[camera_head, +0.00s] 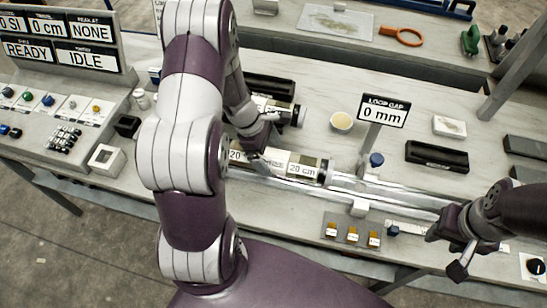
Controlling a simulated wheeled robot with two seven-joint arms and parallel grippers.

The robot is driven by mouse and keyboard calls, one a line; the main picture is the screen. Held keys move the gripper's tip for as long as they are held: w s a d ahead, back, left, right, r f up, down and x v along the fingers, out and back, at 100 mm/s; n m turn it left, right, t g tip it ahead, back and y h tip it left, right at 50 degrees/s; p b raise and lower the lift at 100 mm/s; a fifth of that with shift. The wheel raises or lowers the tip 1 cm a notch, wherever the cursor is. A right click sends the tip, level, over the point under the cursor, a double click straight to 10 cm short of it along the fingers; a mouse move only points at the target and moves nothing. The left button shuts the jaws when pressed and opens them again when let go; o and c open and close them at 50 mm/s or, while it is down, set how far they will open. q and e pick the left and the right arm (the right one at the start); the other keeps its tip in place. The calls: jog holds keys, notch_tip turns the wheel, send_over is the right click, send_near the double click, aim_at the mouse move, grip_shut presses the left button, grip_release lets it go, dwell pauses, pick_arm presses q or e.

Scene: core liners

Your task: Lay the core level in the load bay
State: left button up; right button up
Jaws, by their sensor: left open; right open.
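A pale core (310,168) with a dark end cap and "20 cm" labels lies about level along the left part of a long metal rail channel (385,192), which may hold the load bay. My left gripper (259,152) is directly over the core's middle, open, with its fingers at or just above the core; contact cannot be told. My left arm hides the core's left end and that end of the channel. My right gripper (446,252) is open and empty at the channel's right end, near the bench's front edge.
Another dark-capped cylinder (298,116) lies behind the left gripper. Small orange-marked pieces (352,235) lie in front. A control panel (62,105) stands left.

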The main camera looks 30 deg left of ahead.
pick_arm(q)
jog(key=v, duration=0.8)
jog(key=shift+s, duration=0.1)
jog(key=shift+s+d+r+m, duration=0.2)
jog(key=shift+d+r+m, duration=0.2)
jog(key=shift+m, duration=0.3)
jog(key=s+d+r+m+y, duration=0.4)
jog(key=s+d+m, duration=0.3)
jog(key=m, duration=1.2)
jog(key=shift+s+d+r+m, duration=0.35)
jog(key=shift+d+r, duration=0.35)
jog(key=shift+d, duration=0.25)
jog(key=shift+w+a, duration=0.1)
jog(key=shift+w, duration=0.05)
